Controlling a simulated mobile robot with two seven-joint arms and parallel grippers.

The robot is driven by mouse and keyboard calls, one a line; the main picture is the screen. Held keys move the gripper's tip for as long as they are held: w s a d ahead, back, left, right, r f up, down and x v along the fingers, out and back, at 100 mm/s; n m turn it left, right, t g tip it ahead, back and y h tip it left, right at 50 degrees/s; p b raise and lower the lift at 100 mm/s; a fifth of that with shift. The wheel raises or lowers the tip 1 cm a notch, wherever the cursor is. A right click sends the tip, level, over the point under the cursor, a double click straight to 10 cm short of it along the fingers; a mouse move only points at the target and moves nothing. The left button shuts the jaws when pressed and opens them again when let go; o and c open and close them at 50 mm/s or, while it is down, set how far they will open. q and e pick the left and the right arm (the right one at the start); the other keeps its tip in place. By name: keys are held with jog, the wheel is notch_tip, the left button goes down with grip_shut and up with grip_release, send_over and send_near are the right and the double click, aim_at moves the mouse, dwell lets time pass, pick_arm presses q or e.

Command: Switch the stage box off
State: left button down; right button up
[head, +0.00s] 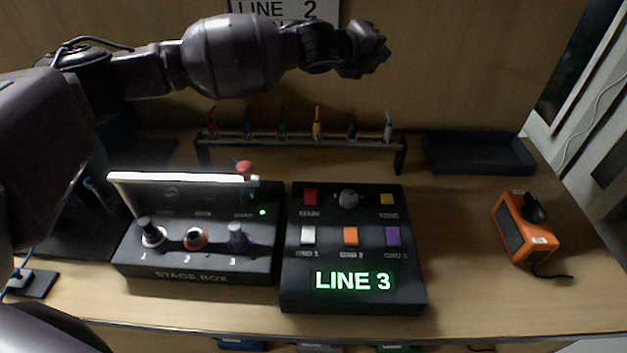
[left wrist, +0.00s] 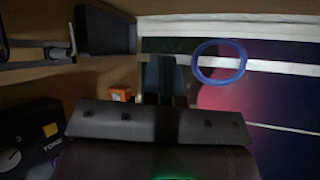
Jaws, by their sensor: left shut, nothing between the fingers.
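The stage box (head: 195,262) is a dark box at the left of the desk in the head view. It has knobs numbered 1, 2 and 3 and a small lit green light (head: 262,212) at its upper right. A flap with a bright white edge (head: 180,178) stands raised along its back. A red-topped part (head: 245,167) shows behind the flap's right end; its base is hidden. My left gripper (head: 372,48) is shut and empty, high above the back of the desk, well apart from the box. My right gripper is not in view.
A second dark box (head: 350,298) with coloured buttons and a green "LINE 3" display stands right of the stage box. Behind is a rack (head: 300,140) of coloured plugs. A dark tray (head: 480,153) and an orange device (head: 525,230) are at right, with bare desk between.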

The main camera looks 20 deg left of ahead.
pick_arm(q)
jog(key=s+a+f+n+g+y, duration=0.2)
jog(key=s+a+f+g+y, duration=0.25)
jog(key=f+g, duration=0.3)
jog(key=s+a+f+m+g+y, duration=0.2)
jog(key=s+a+m+g+y, duration=0.1)
jog(key=s+g, duration=0.4)
jog(key=s+a+m, duration=0.1)
jog(key=s+m, duration=0.1)
jog(key=s, duration=0.1)
jog(key=shift+a+m, duration=0.2)
jog(key=shift+m, duration=0.2)
jog(key=shift+s, duration=0.1)
